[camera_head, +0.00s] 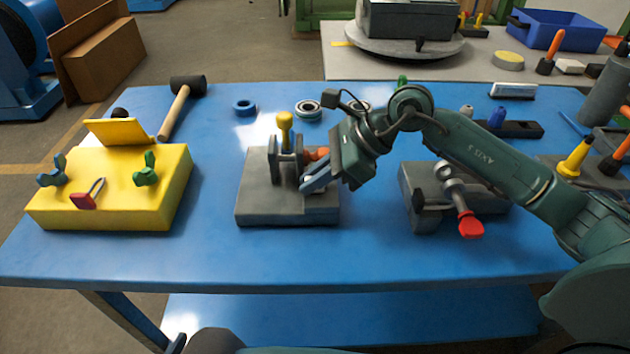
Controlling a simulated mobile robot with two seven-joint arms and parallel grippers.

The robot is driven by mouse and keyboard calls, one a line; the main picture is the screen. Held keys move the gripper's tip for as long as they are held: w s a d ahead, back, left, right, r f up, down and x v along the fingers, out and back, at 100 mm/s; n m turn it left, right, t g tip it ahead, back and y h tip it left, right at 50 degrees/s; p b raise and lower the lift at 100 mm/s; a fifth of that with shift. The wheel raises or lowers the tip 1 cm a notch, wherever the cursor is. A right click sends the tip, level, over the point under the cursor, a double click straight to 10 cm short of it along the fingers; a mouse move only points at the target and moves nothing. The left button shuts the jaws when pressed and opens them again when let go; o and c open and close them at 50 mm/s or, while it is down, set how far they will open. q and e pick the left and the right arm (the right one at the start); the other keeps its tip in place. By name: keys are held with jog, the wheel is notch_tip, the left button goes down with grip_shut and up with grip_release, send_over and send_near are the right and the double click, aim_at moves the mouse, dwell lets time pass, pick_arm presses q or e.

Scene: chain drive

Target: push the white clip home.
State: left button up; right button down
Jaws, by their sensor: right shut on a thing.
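My right gripper (314,183) reaches in from the right, its blue fingers low over the right side of the middle grey block (265,203). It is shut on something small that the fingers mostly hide. I cannot make out a white clip for certain; only a small pale bit shows by the fingertips. The block carries dark upright plates (275,160) and an upright yellow-headed pin (285,128). An orange part (316,154) sits just above the fingers. My left gripper is not in view.
A yellow block (110,205) with green and blue wing pieces stands on the left of the blue table. A mallet (180,100) and rings (308,109) lie behind. A grey block with a red-handled clamp (470,224) stands right. The front table strip is clear.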

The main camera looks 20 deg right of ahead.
jog(key=c, duration=1.5)
grip_release()
jog(key=shift+w, duration=0.2)
jog(key=shift+d+r, duration=0.1)
jog(key=shift+d, duration=0.05)
jog(key=b+v, duration=0.1)
jog(key=v, duration=1.2)
